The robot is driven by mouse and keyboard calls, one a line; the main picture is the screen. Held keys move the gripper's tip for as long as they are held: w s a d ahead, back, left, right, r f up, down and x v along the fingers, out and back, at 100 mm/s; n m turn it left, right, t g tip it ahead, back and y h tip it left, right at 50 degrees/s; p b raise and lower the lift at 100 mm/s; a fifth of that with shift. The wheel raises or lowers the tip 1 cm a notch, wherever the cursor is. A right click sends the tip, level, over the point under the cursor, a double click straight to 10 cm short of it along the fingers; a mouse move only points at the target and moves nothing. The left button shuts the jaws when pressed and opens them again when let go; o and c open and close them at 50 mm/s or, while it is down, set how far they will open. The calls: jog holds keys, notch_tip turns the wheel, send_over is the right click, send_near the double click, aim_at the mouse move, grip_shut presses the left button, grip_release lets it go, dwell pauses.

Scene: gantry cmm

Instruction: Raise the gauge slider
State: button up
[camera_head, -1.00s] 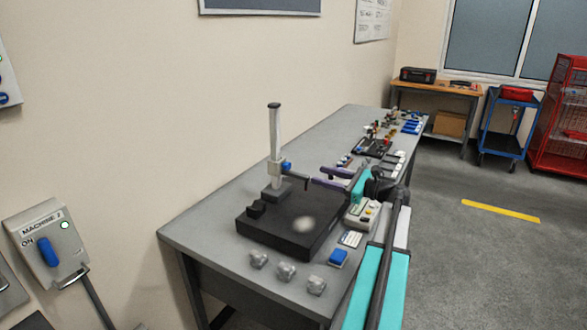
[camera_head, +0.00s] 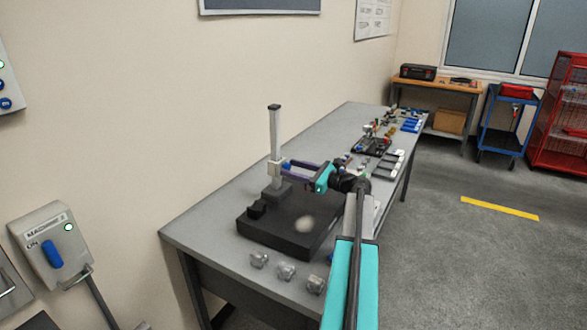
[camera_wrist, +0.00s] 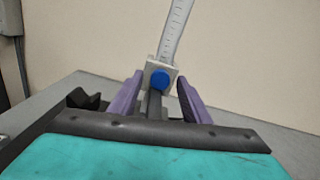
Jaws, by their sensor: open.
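The height gauge is a pale upright column (camera_head: 275,135) on a dark foot, standing on a black plate (camera_head: 265,228). Its light grey slider (camera_head: 275,169) sits low on the column, just above the foot. In the wrist view the slider (camera_wrist: 151,70) carries a round blue knob (camera_wrist: 161,81). A dark arm of the slider runs toward me between the fingers. My gripper (camera_wrist: 152,98) is open, its two purple fingers on either side of that arm. The gripper also shows in the head view (camera_head: 291,168), close to the slider. Whether a finger touches the gauge, I cannot tell.
Several small grey parts (camera_head: 286,271) lie along the near edge of the grey bench (camera_head: 200,225). Other tools and parts (camera_head: 372,146) lie farther along the bench. The wall is close behind the column. A switch box (camera_head: 50,245) hangs at the left.

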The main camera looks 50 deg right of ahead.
jog(key=shift+w, duration=0.1)
grip_shut()
notch_tip(320, 180, up, 11)
jog(key=p, duration=0.5)
jog(key=shift+f, duration=0.1)
dwell(0.3)
grip_release()
jog(key=shift+f, duration=0.1)
jog(key=b+v, duration=0.3)
jog(key=v, duration=1.1)
